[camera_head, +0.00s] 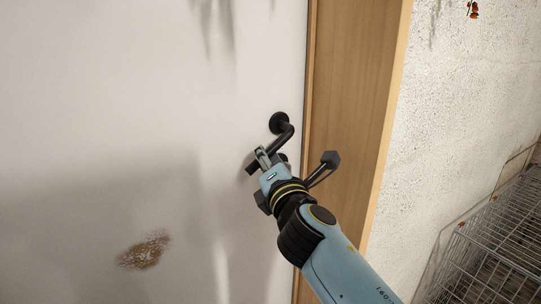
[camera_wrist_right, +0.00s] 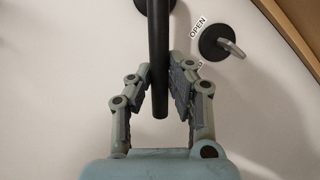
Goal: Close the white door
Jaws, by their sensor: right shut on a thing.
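The white door (camera_head: 130,90) fills the left and middle of the head view. Its right edge runs along the wooden frame (camera_head: 347,90); I cannot tell whether it is fully flush. A black lever handle (camera_head: 286,137) on a round rose sits near that edge. My right gripper (camera_head: 262,158) is shut on the lever handle, near its free end. In the right wrist view the lever (camera_wrist_right: 157,50) passes between the two fingers of the gripper (camera_wrist_right: 160,85). My left gripper is not in view.
A round lock with a turn knob (camera_wrist_right: 220,42) and an "OPEN" label sits beside the handle. A rough white wall (camera_head: 455,110) lies right of the frame. A wire cage (camera_head: 495,245) stands at the lower right. A brown worn patch (camera_head: 145,252) marks the door.

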